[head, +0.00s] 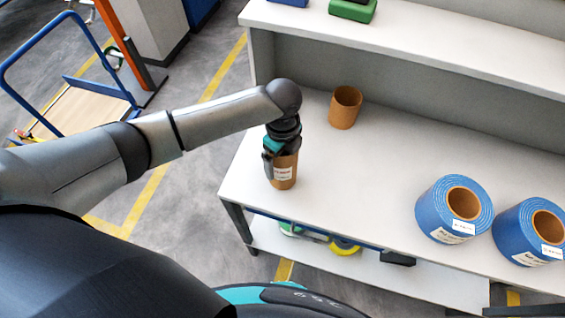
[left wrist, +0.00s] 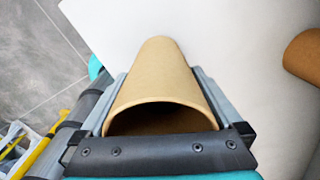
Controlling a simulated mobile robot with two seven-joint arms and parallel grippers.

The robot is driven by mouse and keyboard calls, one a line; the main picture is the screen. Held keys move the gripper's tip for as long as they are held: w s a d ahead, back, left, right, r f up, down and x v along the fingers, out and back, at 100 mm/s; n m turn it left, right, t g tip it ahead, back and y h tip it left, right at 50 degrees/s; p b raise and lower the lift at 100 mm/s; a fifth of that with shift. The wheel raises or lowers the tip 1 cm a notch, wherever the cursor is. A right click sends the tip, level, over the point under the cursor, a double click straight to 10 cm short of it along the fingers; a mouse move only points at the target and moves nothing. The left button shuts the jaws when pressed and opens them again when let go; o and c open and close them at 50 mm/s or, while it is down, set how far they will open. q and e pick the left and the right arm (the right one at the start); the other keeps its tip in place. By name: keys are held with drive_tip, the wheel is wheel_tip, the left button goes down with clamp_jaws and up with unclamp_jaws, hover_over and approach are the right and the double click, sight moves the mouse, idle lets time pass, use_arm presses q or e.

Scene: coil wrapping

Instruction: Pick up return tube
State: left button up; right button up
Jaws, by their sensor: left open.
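A brown cardboard tube (head: 284,181) with a white label stands upright near the left end of the white table. My left gripper (head: 281,158) points down over its upper part. In the left wrist view the tube (left wrist: 162,82) lies between the two open fingers, its hollow end towards the camera. The fingers run along both sides of it; whether they touch it I cannot tell. A second brown tube (head: 345,107) stands behind and to the right, apart from the gripper, and shows at the right edge of the left wrist view (left wrist: 304,55). My right gripper is not in view.
Two blue coils (head: 436,207) (head: 516,232) with brown cores sit on the right of the table (head: 350,190). A raised shelf (head: 430,45) runs along the back. The middle of the table is clear. A blue cart (head: 75,100) stands on the floor at left.

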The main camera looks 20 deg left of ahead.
use_arm(q)
drive_tip(key=c, duration=1.2)
drive_tip(key=shift+o, duration=0.2)
drive_tip(key=shift+r, duration=0.1)
